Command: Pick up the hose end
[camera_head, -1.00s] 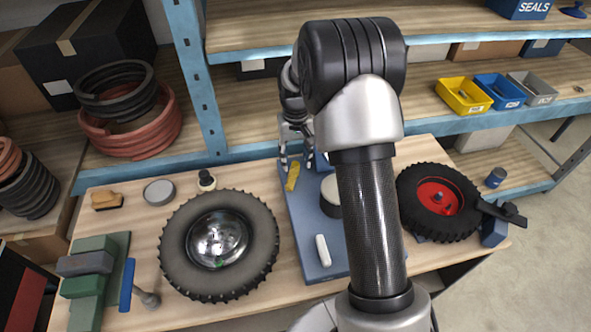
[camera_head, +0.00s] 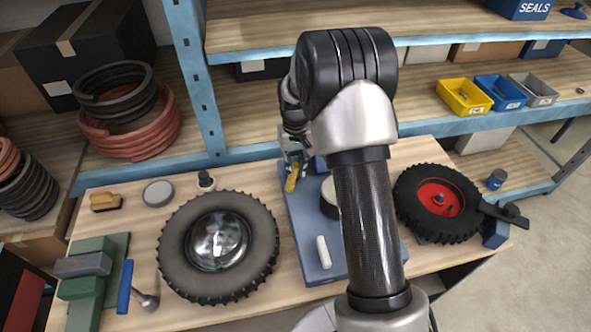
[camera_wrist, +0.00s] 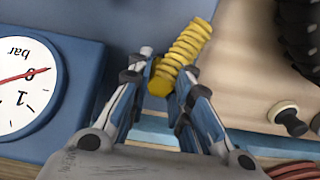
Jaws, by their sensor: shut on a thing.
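The hose end is a short yellow ribbed piece (camera_head: 291,182) at the far left part of the blue board (camera_head: 300,215). In the wrist view the yellow hose end (camera_wrist: 185,48) slants up and right from between the fingers. My gripper (camera_head: 295,163) is shut on it, a finger on each side; the fingers also show in the wrist view (camera_wrist: 163,76). I cannot tell whether the hose end still touches the board. My arm hides part of the board.
A round gauge in a blue housing (camera_wrist: 70,118) stands close beside my gripper. A wheel with a silver hub (camera_head: 176,230) lies to the left, a red-hubbed wheel (camera_head: 407,195) to the right. A white piece (camera_head: 323,252) lies nearer on the board. Shelves rise behind.

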